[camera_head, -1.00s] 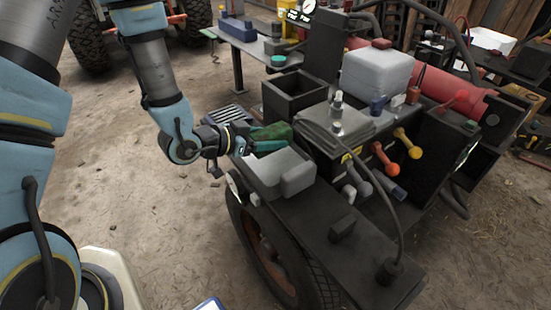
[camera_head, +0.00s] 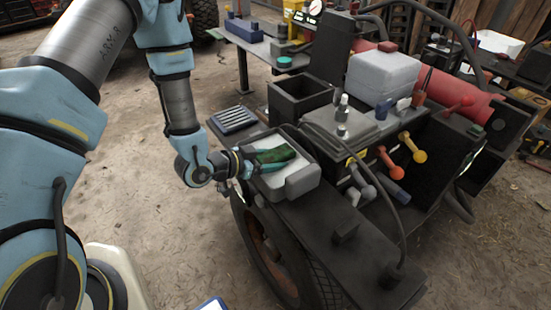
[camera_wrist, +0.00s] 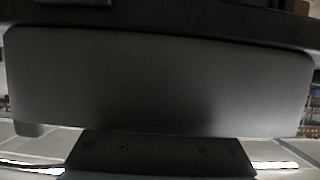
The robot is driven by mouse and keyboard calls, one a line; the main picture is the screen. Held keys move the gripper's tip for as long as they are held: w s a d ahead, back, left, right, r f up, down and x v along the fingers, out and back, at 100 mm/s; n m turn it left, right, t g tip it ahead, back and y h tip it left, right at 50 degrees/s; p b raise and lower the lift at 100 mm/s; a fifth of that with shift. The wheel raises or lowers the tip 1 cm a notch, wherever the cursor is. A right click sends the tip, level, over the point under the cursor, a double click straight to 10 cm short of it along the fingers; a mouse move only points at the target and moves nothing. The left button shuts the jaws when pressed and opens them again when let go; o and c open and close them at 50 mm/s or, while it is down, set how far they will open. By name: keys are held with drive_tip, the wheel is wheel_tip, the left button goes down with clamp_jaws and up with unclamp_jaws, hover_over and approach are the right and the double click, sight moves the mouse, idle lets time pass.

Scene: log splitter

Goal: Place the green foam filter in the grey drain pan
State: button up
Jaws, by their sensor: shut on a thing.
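The green foam filter (camera_head: 274,154) is a dark green block in the head view. My gripper (camera_head: 270,161) is shut on it, with teal fingers along its sides. The grey drain pan (camera_head: 300,183) is a light grey, rounded tray on the near corner of the machine, above the wheel. The filter is over the pan's opening, within its outline. I cannot tell whether it touches the pan floor. In the wrist view a broad dark grey surface fills most of the picture, and I cannot make out the filter.
A black open box (camera_head: 299,100) stands behind the pan. A slatted grey tray (camera_head: 234,119) lies to its left. Levers with red and yellow knobs (camera_head: 411,145) stand to the right. The black fender (camera_head: 355,245) in front is mostly bare.

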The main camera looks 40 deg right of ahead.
drive_tip(key=o, duration=1.4)
drive_tip(key=shift+c, duration=0.2)
drive_tip(key=shift+r+p, duration=0.2)
drive_tip(key=shift+p, duration=0.1)
drive_tip(key=b+v, duration=0.2)
drive_tip(key=v, duration=1)
drive_tip(key=w+a+r+n+t+y, duration=0.2)
drive_tip(key=w+a+n+t+y, duration=0.6)
drive_tip(key=w+a, duration=0.75)
drive_tip(key=a+r+n+g+y, duration=0.2)
drive_tip(key=a+r+n+y, duration=0.2)
drive_tip(key=a, duration=0.5)
drive_tip(key=s+a+r+n+g+y, duration=0.1)
drive_tip(key=s+a+r+n+g, duration=0.2)
drive_tip(key=s+a+r+n, duration=0.2)
drive_tip(key=shift+s+a+r+n, duration=0.3)
drive_tip(key=shift+s, duration=0.85)
